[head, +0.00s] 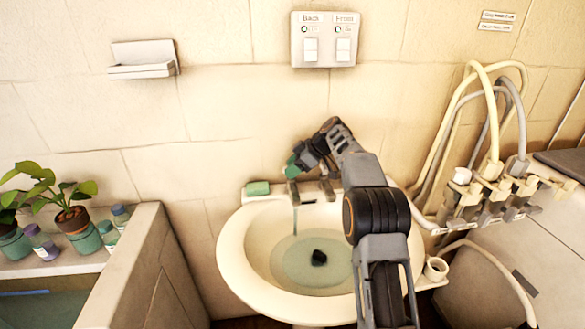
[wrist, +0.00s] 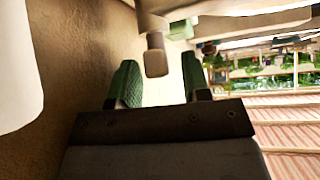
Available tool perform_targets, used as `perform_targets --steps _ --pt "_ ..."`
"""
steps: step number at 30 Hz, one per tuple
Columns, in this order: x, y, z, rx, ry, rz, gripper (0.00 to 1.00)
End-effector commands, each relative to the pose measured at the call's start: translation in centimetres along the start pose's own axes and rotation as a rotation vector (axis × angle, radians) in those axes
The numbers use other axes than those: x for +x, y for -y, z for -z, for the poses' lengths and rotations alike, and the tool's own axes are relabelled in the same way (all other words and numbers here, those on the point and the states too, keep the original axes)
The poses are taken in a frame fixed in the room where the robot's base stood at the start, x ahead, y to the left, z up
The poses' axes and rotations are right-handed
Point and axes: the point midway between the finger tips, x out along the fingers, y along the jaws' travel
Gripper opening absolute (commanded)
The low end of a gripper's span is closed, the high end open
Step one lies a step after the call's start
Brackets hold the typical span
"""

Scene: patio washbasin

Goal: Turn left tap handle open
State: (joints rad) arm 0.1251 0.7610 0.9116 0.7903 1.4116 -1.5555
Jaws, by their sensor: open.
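The white washbasin (head: 231,262) stands against the wall, with two metal taps at its back edge. The left tap (head: 293,190) has a thin greenish streak below it that looks like running water. The right tap (head: 327,188) is partly behind my arm. My gripper (head: 291,166) is open just above the left tap, close to the wall. In the wrist view my gripper (wrist: 158,72) shows two green finger pads spread apart. A beige-brown tap part (wrist: 156,60) appears between and beyond them; I cannot tell whether it is handle or spout, or whether it touches.
A green soap bar (head: 258,188) lies on the basin's back left edge. A dark round thing (head: 319,257) is at the basin's bottom. A hose rack (head: 490,200) is on the right. Potted plants (head: 72,220) stand on a ledge at left. A switch panel (head: 324,40) is above.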

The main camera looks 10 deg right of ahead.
Motion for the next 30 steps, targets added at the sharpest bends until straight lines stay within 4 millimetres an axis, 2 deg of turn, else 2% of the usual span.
perform_targets --steps 5,8,21,25,30 --pt "-0.5 0.0 0.0 0.000 0.000 -0.001 0.44" --pt "-1.7 -0.1 0.1 0.000 0.000 -0.003 0.44" --pt "-10.4 0.0 0.2 0.000 0.000 -0.002 0.44" --pt "-12.2 0.0 0.2 0.000 0.000 -0.002 0.44" --pt "-13.4 0.0 0.1 0.001 0.000 -0.001 0.44"
